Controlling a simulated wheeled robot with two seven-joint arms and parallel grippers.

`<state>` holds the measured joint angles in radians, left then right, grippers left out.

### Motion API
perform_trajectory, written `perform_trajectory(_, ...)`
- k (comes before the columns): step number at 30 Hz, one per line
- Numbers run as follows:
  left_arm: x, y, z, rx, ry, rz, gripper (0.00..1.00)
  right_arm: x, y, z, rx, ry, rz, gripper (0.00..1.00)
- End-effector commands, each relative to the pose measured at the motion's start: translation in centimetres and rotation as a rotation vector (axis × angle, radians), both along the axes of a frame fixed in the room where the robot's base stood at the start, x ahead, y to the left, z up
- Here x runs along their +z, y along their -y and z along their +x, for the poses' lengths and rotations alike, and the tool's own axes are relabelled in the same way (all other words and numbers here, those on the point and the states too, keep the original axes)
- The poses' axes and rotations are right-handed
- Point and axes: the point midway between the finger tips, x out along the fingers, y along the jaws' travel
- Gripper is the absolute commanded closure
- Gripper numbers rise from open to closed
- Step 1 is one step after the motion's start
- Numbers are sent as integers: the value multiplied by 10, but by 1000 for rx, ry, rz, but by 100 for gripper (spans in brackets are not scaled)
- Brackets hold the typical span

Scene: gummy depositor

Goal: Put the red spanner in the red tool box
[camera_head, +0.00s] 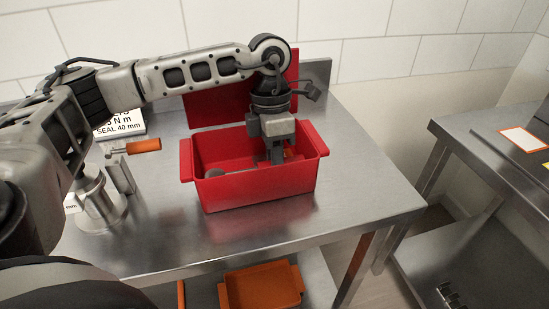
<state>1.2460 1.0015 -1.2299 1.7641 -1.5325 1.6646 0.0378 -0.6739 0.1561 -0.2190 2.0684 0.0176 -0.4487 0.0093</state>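The red tool box (262,187) stands on the steel table with its lid (215,108) raised at the back. My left arm reaches in from the left, and my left gripper (276,157) points down into the box. Its fingertips are low inside and partly hidden, so I cannot tell whether they are open or shut. A small red-orange piece (292,153) shows right beside the fingers; it may be part of the red spanner, but most of it is hidden. A grey rounded thing (215,173) lies in the left part of the box. My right gripper is not in view.
An orange-handled tool (143,146) is on a metal stand left of the box, near a white sign (122,124). An orange tray (262,286) is below the table's front edge. A second steel table (480,140) stands right. The tabletop right of the box is clear.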

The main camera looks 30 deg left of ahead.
Motion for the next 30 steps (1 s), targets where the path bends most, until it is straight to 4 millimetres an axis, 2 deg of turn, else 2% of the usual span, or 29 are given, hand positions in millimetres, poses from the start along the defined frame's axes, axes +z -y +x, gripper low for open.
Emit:
perform_trajectory(11, -7, 0, 1, 0, 3, -1, 100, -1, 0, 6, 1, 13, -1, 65)
perform_trajectory(12, -6, 0, 0, -1, 2, -1, 65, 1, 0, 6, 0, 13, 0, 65)
perform_trajectory(13, -5, 0, 0, -1, 2, -1, 57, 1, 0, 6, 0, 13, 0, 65)
perform_trajectory(14, -5, 0, 0, -1, 2, -1, 54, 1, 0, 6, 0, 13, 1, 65)
perform_trajectory(25, 1, 0, 1, 0, 4, -1, 54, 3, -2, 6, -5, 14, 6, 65)
perform_trajectory(30, 29, -4, 6, 0, 7, -2, 54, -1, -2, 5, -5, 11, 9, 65)
